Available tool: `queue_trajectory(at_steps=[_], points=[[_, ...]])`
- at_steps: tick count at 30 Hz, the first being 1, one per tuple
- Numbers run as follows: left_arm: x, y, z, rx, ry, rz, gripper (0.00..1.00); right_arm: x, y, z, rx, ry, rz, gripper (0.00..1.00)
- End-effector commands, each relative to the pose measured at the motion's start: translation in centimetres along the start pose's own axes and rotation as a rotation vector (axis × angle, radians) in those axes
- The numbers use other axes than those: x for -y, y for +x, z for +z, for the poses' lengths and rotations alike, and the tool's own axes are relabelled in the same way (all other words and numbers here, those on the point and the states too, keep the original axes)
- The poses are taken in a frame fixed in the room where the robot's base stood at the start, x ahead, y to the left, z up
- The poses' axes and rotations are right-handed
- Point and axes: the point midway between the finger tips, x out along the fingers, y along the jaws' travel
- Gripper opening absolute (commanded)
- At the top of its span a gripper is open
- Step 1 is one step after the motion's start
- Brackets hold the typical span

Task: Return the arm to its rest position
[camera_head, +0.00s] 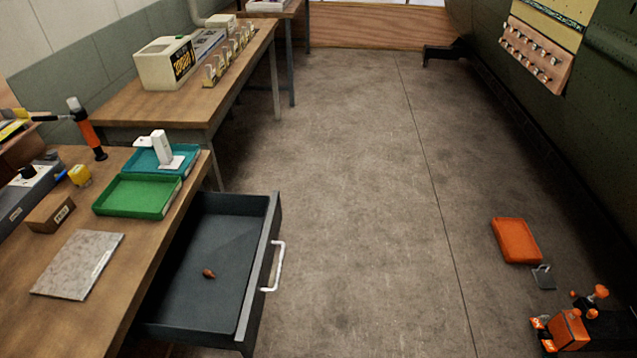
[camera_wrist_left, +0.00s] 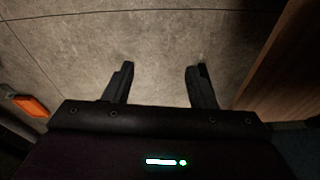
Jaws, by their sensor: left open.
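My left gripper (camera_wrist_left: 164,68) shows in the left wrist view with its two black fingers spread apart. Nothing is between them, and bare grey concrete floor lies behind them. Neither of my arms shows in the head view. My right gripper is in neither view.
The left workbench (camera_head: 110,296) holds a green tray (camera_head: 136,196), a teal tray (camera_head: 145,158) and a grey plate (camera_head: 78,264). Its drawer (camera_head: 222,245) stands open with a small brown item (camera_head: 208,273) inside. An orange tray (camera_head: 516,240) lies on the right floor. The middle floor is clear.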

Motion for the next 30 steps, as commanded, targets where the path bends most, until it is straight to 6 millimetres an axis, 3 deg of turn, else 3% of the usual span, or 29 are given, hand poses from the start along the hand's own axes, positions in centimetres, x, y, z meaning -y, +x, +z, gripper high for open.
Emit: queue_trajectory(at_steps=[1, 6, 9, 12, 15, 19, 22, 30], points=[[-0.1, 4.1, 2.2, 0.023, 0.002, 0.002, 0.51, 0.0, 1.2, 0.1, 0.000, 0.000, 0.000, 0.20], [-0.6, 14.0, 9.7, 0.063, 0.011, 0.007, 0.51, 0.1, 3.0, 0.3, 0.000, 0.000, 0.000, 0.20], [-0.8, 18.5, 14.8, 0.085, 0.017, 0.009, 0.51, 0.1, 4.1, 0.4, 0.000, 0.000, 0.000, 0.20], [-0.9, 21.8, 19.9, 0.106, 0.021, 0.011, 0.51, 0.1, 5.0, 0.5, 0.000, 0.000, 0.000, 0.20], [-1.0, 23.7, 24.0, 0.119, 0.026, 0.012, 0.51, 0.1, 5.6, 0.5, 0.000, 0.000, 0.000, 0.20], [-0.9, 24.7, 27.4, 0.130, 0.030, 0.013, 0.51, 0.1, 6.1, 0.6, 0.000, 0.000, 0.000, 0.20], [-0.9, 24.9, 28.5, 0.133, 0.031, 0.013, 0.51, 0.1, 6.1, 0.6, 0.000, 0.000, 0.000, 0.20], [-0.9, 24.9, 28.7, 0.134, 0.031, 0.013, 0.51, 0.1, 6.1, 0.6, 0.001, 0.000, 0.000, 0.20]])
